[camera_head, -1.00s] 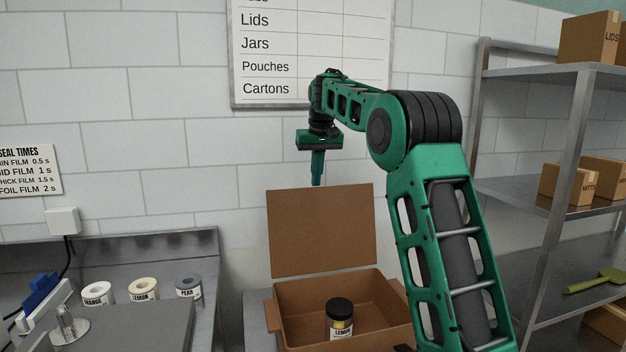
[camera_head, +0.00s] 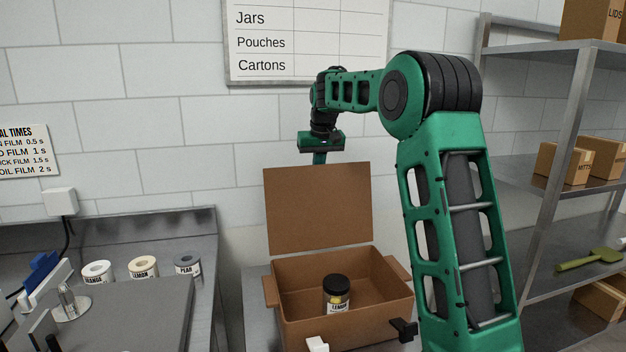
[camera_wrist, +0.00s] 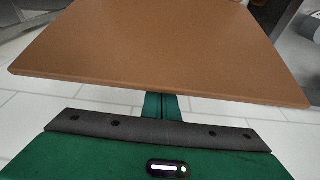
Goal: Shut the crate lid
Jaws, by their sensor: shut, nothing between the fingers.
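The brown crate (camera_head: 300,325) stands on a metal surface with its lid (camera_head: 318,208) raised upright at the back. A jar with a black cap and a lemon label (camera_head: 337,294) stands inside the crate. My gripper (camera_head: 319,159) is behind the lid's top edge, pointing down. Its fingertips are hidden by the lid in the head view. In the wrist view the lid (camera_wrist: 165,45) fills the upper part, and my shut, empty fingers (camera_wrist: 161,106) reach in behind its edge. I cannot tell whether they touch it.
A sealing bench with several label rolls (camera_head: 143,267) is at left. A metal shelf rack (camera_head: 560,190) with cartons and a green scoop (camera_head: 590,260) stands at right. The tiled wall (camera_head: 150,130) is close behind the lid. A white block (camera_head: 317,344) and a black clip sit at the crate's front.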

